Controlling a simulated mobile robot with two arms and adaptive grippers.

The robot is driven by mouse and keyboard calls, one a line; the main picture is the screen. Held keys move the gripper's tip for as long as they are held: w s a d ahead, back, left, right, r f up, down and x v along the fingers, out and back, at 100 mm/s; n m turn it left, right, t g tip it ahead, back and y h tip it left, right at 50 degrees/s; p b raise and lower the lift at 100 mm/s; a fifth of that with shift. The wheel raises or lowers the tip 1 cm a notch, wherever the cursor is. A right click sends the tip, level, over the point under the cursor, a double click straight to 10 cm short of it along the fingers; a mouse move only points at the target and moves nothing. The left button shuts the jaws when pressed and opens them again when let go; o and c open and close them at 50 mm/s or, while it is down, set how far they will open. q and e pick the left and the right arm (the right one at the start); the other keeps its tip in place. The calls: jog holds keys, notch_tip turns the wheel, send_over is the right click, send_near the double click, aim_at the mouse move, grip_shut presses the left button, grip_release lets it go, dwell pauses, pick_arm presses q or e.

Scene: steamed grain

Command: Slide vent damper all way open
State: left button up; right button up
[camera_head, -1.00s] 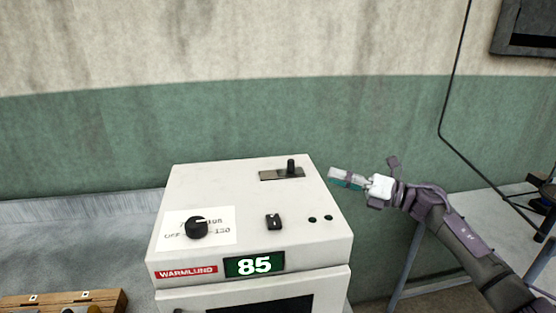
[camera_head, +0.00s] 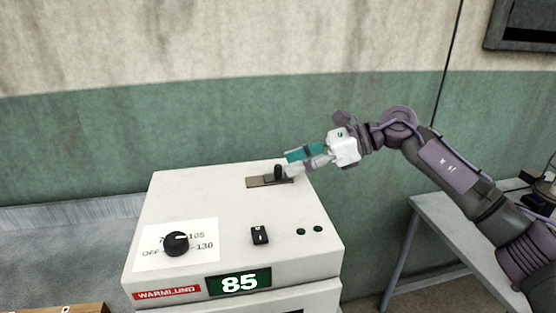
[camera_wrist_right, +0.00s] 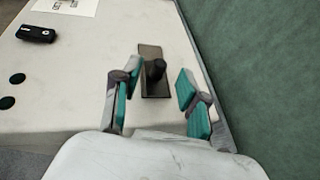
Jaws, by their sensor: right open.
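The vent damper is a black knob (camera_head: 278,172) on a dark metal slot plate (camera_head: 257,182) on top of the white oven (camera_head: 200,200), near its back right. The knob stands toward the plate's right part in the head view. My right gripper (camera_head: 290,162) is at the knob. In the right wrist view its open teal-padded fingers (camera_wrist_right: 155,92) stand on either side of the knob (camera_wrist_right: 155,70), with gaps on both sides. The slot plate (camera_wrist_right: 149,51) extends away from the gripper beyond the knob. My left gripper is not in view.
The oven top also has a dial (camera_head: 176,243), a black switch (camera_head: 260,235) and two small dark buttons (camera_head: 309,230). A display (camera_head: 239,283) reads 85. The green wall (camera_head: 90,140) is close behind the oven. A grey table (camera_head: 455,215) stands at the right.

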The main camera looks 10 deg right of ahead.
aim_at(278, 165)
jog(key=shift+p+x, duration=0.45)
jog(key=shift+x, duration=1.7)
jog(key=shift+c, duration=0.3)
grip_shut()
